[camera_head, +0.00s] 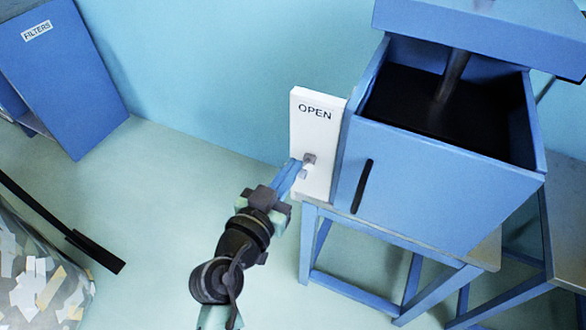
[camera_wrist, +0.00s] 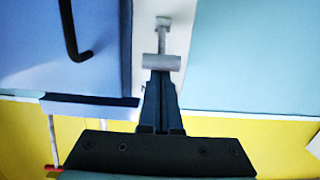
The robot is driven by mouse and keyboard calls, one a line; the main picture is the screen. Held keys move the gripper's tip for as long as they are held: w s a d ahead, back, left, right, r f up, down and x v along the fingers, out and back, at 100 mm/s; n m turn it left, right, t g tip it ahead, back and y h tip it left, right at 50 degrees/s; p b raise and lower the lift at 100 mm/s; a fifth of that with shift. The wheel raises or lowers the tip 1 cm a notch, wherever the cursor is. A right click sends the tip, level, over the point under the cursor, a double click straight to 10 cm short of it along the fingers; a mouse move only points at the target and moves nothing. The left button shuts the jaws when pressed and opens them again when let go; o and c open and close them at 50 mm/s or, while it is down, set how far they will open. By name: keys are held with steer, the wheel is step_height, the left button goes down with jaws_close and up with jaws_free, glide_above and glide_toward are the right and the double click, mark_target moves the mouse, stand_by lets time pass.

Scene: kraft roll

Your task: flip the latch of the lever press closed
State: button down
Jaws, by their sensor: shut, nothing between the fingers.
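The lever press is a blue box (camera_head: 430,185) with a dark inside. A white plate (camera_head: 314,120) marked OPEN is fixed upright on its left side. A small grey latch (camera_head: 309,158) sticks out from the lower half of this plate. My gripper (camera_head: 294,168) is shut and empty, with its tips at the latch. In the wrist view, the latch shows as a grey stem with a crossbar (camera_wrist: 161,62), right at the tips of my shut fingers (camera_wrist: 160,76). I cannot tell whether they touch it.
The press stands on a blue-legged table (camera_head: 390,238). A blue cabinet (camera_head: 68,85) marked FILTERS stands at the upper left. A container of paper scraps (camera_head: 35,280) is at the lower left. A black handle (camera_head: 362,186) is on the box front. Open floor lies left of my arm.

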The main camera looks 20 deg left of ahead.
step_height(320, 180, down, 12)
steer(key=t+b, duration=0.7)
steer(key=b, duration=3.6)
steer(key=shift+s+r+t, duration=0.15)
steer(key=shift+s+t, duration=0.1)
steer(key=shift+t, duration=0.05)
